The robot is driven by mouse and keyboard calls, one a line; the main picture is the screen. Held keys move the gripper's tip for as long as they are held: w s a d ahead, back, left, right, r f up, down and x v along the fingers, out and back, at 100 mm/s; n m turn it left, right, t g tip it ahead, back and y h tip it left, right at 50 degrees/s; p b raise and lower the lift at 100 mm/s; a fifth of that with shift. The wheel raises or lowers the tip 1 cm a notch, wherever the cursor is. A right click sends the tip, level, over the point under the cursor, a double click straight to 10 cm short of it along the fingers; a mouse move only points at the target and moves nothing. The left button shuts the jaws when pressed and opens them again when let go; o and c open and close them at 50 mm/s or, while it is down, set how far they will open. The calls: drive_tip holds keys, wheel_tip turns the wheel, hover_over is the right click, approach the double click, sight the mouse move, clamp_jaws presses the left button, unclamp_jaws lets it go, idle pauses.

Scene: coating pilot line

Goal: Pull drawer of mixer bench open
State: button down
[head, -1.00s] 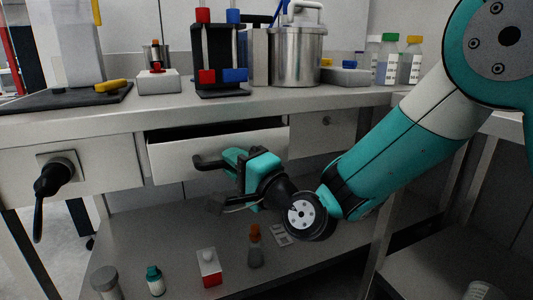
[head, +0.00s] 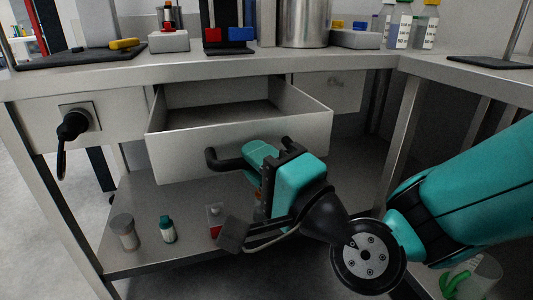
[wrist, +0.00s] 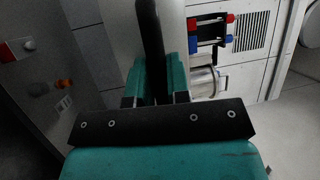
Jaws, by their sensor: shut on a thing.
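The drawer (head: 235,148) of the mixer bench (head: 250,62) stands well out from under the worktop, with its empty-looking inside showing. Its black bar handle (head: 222,163) runs across the front. My gripper (head: 262,158) is shut on the handle, in front of the drawer face. In the wrist view the dark handle bar (wrist: 151,45) passes between the teal fingers (wrist: 153,85). The part of the handle between the fingers is hidden in the head view.
Below the drawer, a lower shelf (head: 185,205) carries a grey-capped jar (head: 124,232), a teal-capped bottle (head: 168,229) and a red-and-white container (head: 215,220). A plug in a socket (head: 75,124) sits left of the drawer. A steel pot (head: 305,24) stands on the worktop.

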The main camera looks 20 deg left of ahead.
drive_tip(key=shift+s, duration=0.1)
drive_tip(key=c, duration=1.2)
unclamp_jaws()
drive_tip(key=shift+o, duration=0.5)
drive_tip(key=shift+d+f+b, duration=0.15)
drive_tip(key=shift+d+b, duration=0.1)
drive_tip(key=shift+b, duration=0.15)
drive_tip(key=b+v, duration=1.6)
drive_tip(key=v, duration=0.1)
drive_tip(key=shift+b, duration=0.4)
